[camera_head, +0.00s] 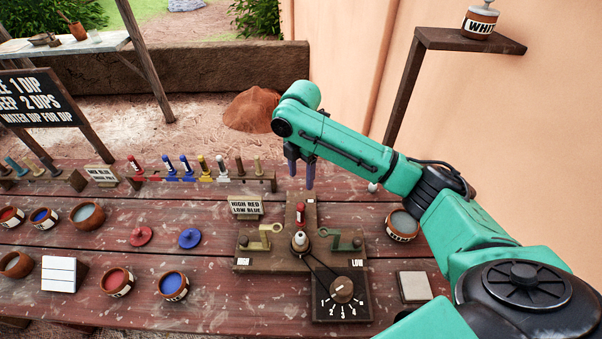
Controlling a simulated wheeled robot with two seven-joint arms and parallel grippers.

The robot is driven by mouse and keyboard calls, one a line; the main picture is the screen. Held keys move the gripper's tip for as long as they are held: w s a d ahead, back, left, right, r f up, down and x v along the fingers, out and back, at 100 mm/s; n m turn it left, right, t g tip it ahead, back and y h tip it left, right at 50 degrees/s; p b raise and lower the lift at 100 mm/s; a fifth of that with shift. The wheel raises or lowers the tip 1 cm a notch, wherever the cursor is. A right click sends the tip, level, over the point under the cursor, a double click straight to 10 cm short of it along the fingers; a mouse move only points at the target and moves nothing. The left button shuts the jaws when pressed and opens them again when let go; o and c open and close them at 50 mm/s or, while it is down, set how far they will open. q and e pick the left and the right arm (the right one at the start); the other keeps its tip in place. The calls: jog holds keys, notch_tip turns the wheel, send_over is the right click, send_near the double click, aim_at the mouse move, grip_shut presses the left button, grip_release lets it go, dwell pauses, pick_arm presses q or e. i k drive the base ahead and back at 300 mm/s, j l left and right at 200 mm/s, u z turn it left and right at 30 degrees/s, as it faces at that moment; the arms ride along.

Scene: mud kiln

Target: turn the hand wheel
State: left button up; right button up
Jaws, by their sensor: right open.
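My right gripper (301,175) points down above the far end of a dark wooden board (270,261). It is open, with its two purple fingers apart and nothing visible between them. A small red peg (300,214) stands on the board below the fingers. A round brown wheel (342,289) with a light mark sits on the board's near right part, above a dial of white numbers. A dark cord runs between it and a white-topped spindle (301,238) at the board's middle. The gripper is well apart from the wheel. My left gripper is not in view.
A "HIGH RED LOW BLUE" sign (246,206) stands left of the gripper, beside a rack of coloured sticks (201,177). Brass and green brackets flank the spindle. Paint bowls, red (117,281) and blue (173,286), stand left. A white bowl (401,225) stands right, near my arm.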

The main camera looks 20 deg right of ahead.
aim_at(341, 288)
jog(key=k, duration=1.5)
